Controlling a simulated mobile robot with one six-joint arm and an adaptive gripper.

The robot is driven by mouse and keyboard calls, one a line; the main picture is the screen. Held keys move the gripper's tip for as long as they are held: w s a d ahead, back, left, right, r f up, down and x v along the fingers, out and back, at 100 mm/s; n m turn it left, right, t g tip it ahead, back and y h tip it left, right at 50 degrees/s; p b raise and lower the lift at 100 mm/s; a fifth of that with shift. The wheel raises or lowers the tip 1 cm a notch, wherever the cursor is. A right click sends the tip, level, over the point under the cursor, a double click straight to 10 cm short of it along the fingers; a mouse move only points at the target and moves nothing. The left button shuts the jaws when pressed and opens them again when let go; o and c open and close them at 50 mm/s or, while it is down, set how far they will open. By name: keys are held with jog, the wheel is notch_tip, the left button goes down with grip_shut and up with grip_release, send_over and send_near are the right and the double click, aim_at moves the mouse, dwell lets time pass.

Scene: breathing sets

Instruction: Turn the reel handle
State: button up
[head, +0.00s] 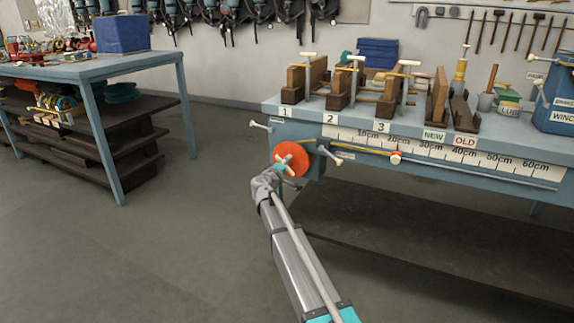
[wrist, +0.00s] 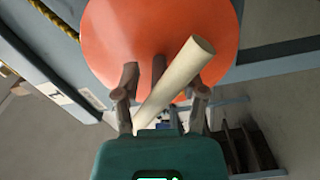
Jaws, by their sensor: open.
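The reel is an orange-red disc (head: 291,159) on the front left of the workbench; it also fills the top of the wrist view (wrist: 110,45). A cream rod-shaped handle (wrist: 175,83) stands out in front of the disc and slants up to the right in the wrist view. My gripper (head: 280,170) is at the disc's lower left in the head view. In the wrist view my gripper's fingers (wrist: 145,80) are apart, with the handle crossing between and over them. I cannot tell whether they touch it. The handle's lower end is hidden by my gripper's body.
The workbench (head: 440,120) carries numbered wooden clamps, NEW and OLD blocks, and a winch (head: 556,98). Cream-tipped levers (head: 331,155) and a ruler strip (head: 440,158) sit beside the reel. A second table (head: 90,68) stands left. The floor between is clear.

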jog(key=v, duration=1.2)
jog(key=s+d+f+m+g, duration=0.3)
jog(key=s+d, duration=0.1)
jog(key=d, duration=0.4)
jog(key=s+d+f+m+g+h+p, duration=0.1)
jog(key=s+d+f+m+g, duration=0.2)
jog(key=d, duration=0.5)
jog(key=s+d+f+m+g, duration=0.2)
jog(key=s+d+f+g, duration=0.15)
jog(key=d, duration=0.45)
jog(key=s+d+f+m+g+y+p, duration=0.1)
jog(key=s+d+f+m+g+y, duration=0.2)
jog(key=s, duration=0.8)
jog(key=s+d+f+m+g+y, duration=0.1)
jog(key=s+d+f+g+y, duration=0.35)
jog(key=s, duration=0.65)
notch_tip(320, 180, up, 38)
jog(key=p, duration=3.8)
jog(key=shift+w+a+r, duration=0.25)
jog(key=shift+w+a, duration=0.1)
jog(key=shift+w, duration=0.15)
